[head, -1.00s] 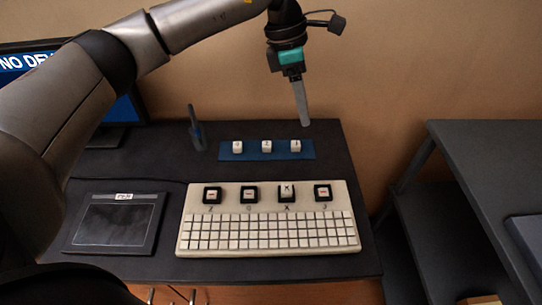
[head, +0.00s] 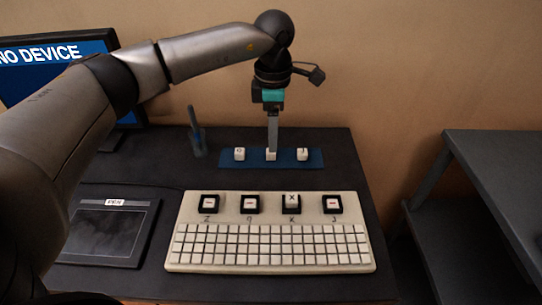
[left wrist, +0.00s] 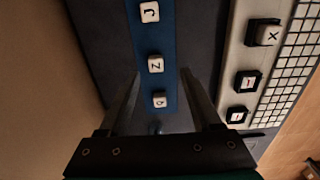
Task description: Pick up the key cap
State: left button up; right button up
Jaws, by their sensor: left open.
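Three white key caps lie in a row on a blue strip (head: 229,159) behind the keyboard: a left one (head: 239,154), a middle one (head: 271,156) and a right one (head: 303,154). In the left wrist view they read J (left wrist: 150,12), Z (left wrist: 155,64) and Q (left wrist: 159,100). My left gripper (head: 272,149) points down at the middle cap and partly hides it. In the left wrist view its open fingers (left wrist: 161,74) lie either side of the Z cap, with nothing held. I cannot tell whether they touch the strip. My right gripper is out of view.
A large cream keyboard (head: 270,265) stands in front, with several black sockets; one holds an X cap (head: 292,199). A pen stand (head: 197,140) is left of the strip. A tablet (head: 108,230) and a monitor (head: 80,52) are at left. Another dark table (head: 490,165) is at right.

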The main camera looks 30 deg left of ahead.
aim_at(271, 154)
pick_arm(q)
jog(key=shift+w+a+f+b, duration=0.2)
jog(key=shift+f+b, duration=0.2)
jog(key=shift+f, duration=0.65)
jog(key=shift+w+a+f+b, duration=0.15)
jog(key=shift+f+b, duration=0.2)
jog(key=shift+f, duration=0.65)
jog(key=shift+s+f, duration=0.1)
jog(key=shift+f, duration=0.55)
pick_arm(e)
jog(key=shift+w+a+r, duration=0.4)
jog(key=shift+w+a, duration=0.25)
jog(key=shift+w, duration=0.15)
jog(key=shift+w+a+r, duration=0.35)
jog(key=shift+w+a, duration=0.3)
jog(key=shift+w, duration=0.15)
pick_arm(q)
jog(key=shift+c, duration=0.2)
grip_shut()
